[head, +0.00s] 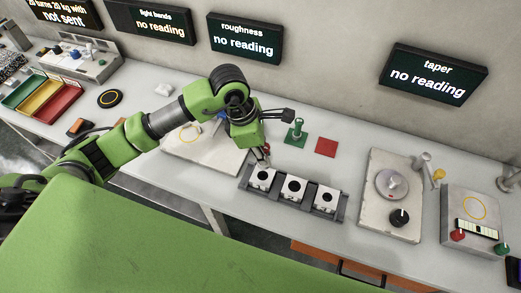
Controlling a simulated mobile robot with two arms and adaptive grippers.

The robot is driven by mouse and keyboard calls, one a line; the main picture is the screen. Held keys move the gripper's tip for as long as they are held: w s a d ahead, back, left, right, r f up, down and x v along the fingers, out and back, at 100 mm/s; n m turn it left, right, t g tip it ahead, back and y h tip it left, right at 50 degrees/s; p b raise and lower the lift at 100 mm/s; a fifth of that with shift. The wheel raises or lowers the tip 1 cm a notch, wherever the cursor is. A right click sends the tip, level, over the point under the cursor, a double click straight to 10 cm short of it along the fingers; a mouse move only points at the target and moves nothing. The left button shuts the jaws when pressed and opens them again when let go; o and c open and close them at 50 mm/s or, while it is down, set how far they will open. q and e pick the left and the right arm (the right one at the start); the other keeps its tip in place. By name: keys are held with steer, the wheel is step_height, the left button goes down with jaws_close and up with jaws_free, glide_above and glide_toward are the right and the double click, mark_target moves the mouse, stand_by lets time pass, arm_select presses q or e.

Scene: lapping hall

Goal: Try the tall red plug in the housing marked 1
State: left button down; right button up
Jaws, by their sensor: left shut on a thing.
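My left gripper (264,152) is shut on a small red thing, which looks like the red plug and is mostly hidden by the fingers. It is just above or at the leftmost white housing (261,180); I cannot tell whether the plug is in the bore. Two more white housings, a middle one (293,189) and a right one (326,200), stand in the same dark grey rack (277,196). Their markings are too small to read. My right gripper is not in view.
A green plug (298,128) stands upright on a green square behind the rack. A red square (326,147) beside it is bare. A grey plate with a round disc (391,184) and a gauge box (472,215) are to the right. Coloured trays (40,98) are far left.

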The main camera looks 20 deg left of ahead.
mark_target(265, 186)
arm_select(q)
steer(key=shift+f, duration=0.4)
steer(key=shift+f+b, duration=0.5)
steer(key=shift+f, duration=0.1)
steer(key=shift+a+f+b, duration=0.1)
steer(key=shift+f+b, duration=0.25)
steer(key=shift+f, duration=0.3)
steer(key=shift+f+b, duration=0.55)
steer(key=shift+f, duration=0.2)
steer(key=shift+f+b, duration=0.5)
steer(key=shift+b, duration=0.05)
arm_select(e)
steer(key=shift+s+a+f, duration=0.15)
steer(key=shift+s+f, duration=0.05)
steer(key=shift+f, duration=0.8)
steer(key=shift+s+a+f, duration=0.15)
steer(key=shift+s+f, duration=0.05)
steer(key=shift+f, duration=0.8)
arm_select(q)
steer(key=shift+f+b, duration=0.1)
steer(key=shift+b, duration=0.2)
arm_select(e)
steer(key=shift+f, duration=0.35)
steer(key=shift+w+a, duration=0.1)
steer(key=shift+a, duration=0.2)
